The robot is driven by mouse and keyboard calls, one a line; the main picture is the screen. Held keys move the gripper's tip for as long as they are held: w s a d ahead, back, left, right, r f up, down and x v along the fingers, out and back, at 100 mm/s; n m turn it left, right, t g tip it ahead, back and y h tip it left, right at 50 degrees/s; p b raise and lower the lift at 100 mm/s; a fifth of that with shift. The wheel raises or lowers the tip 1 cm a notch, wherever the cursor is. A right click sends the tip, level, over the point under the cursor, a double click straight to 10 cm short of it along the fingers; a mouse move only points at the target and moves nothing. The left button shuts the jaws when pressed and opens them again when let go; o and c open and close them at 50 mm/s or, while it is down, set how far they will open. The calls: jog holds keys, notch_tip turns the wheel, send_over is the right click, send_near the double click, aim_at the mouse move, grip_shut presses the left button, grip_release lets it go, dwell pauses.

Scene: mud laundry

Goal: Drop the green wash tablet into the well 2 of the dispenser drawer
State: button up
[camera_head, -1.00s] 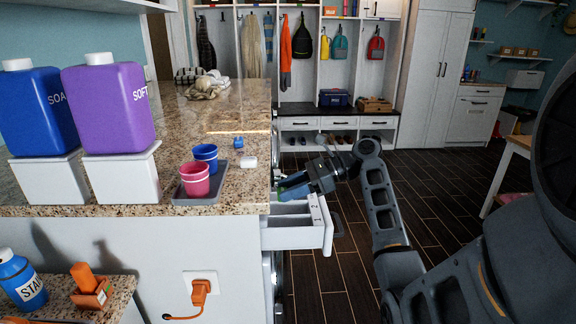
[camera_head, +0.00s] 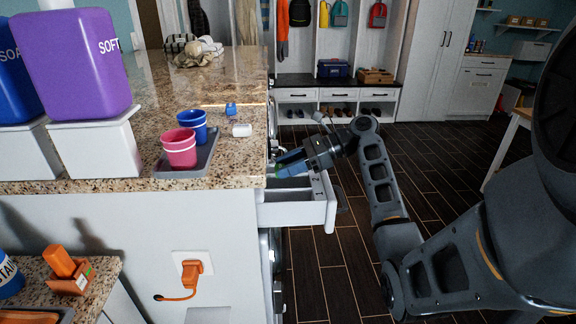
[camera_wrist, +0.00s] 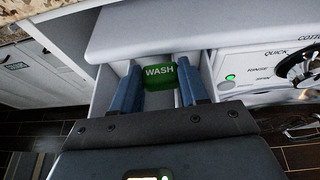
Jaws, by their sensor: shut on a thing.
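The green wash tablet (camera_wrist: 160,75), marked WASH, is between the blue fingers of my gripper (camera_wrist: 160,88) in the wrist view. The gripper is shut on it. In the head view my gripper (camera_head: 288,164) is above the open white dispenser drawer (camera_head: 292,213), near its back part by the counter. The drawer's divider strip carries the numbers 1 and 2. The drawer (camera_wrist: 102,92) also shows around the fingers in the wrist view. My fingers and palm hide much of the wells, so I cannot tell which well the tablet is over.
The granite counter (camera_head: 215,90) edge is left of the gripper. On it are a grey tray (camera_head: 190,165) with pink (camera_head: 180,150) and blue (camera_head: 193,124) cups, and a white cylinder (camera_head: 242,130). The washer panel with a dial (camera_wrist: 296,68) is beside the drawer.

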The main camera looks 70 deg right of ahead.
aim_at(315, 175)
jog(key=shift+f, duration=0.3)
jog(key=o, duration=1.1)
jog(key=shift+b+v, duration=0.5)
jog(key=shift+v, duration=3.45)
